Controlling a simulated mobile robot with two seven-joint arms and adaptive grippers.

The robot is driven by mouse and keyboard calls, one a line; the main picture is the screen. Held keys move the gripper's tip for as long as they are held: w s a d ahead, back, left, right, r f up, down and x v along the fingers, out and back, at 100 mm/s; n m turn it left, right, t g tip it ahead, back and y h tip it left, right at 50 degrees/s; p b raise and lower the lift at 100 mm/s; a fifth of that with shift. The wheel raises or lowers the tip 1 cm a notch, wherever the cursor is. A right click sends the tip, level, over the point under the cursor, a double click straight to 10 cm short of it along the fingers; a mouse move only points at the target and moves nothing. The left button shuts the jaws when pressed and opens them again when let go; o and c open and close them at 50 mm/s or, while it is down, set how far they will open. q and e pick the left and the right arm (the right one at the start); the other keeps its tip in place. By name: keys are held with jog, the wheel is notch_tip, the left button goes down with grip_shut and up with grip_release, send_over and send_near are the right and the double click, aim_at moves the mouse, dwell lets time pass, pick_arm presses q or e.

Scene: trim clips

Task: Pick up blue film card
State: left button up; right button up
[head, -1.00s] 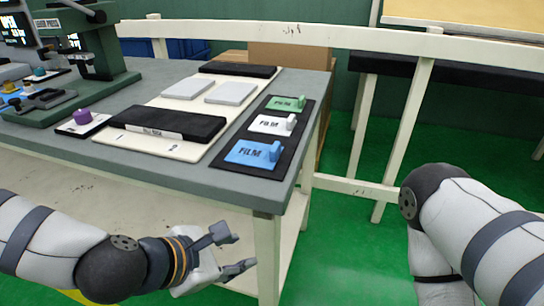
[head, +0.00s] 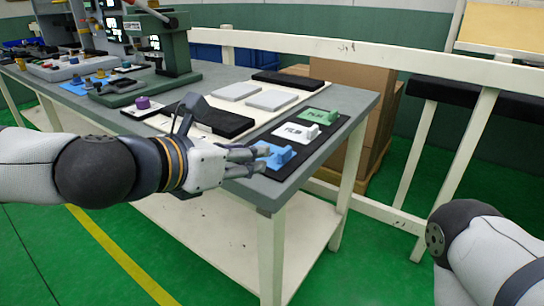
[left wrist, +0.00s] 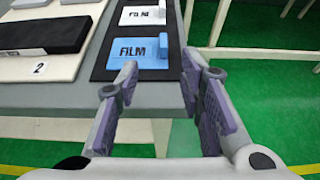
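The blue film card (head: 275,156) lies on the near end of a black mat (head: 292,166) at the table's right edge. It is a flat blue plate marked FILM with a raised blue grip block on its right side. It also shows in the left wrist view (left wrist: 138,51), ahead of the fingers. My left gripper (head: 262,162) is at the card's near left side in the head view and partly hides it. In the left wrist view the left gripper (left wrist: 160,95) has its fingers apart with nothing between them. My right gripper is out of view; only my right arm shows.
A white film card (head: 296,134) and a green film card (head: 320,115) lie behind the blue one on the mat. A black pad (head: 222,121) and grey plates (head: 272,100) lie to the left. A pale railing (head: 330,48) runs behind the table.

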aim_at(284, 150)
pick_arm(q)
jog(key=x, duration=0.6)
jog(key=b+x, duration=0.1)
jog(key=x, duration=0.5)
jog(key=shift+s+d+r, duration=0.1)
jog(key=shift+d+r, duration=0.05)
jog(key=shift+d, duration=0.15)
grip_shut()
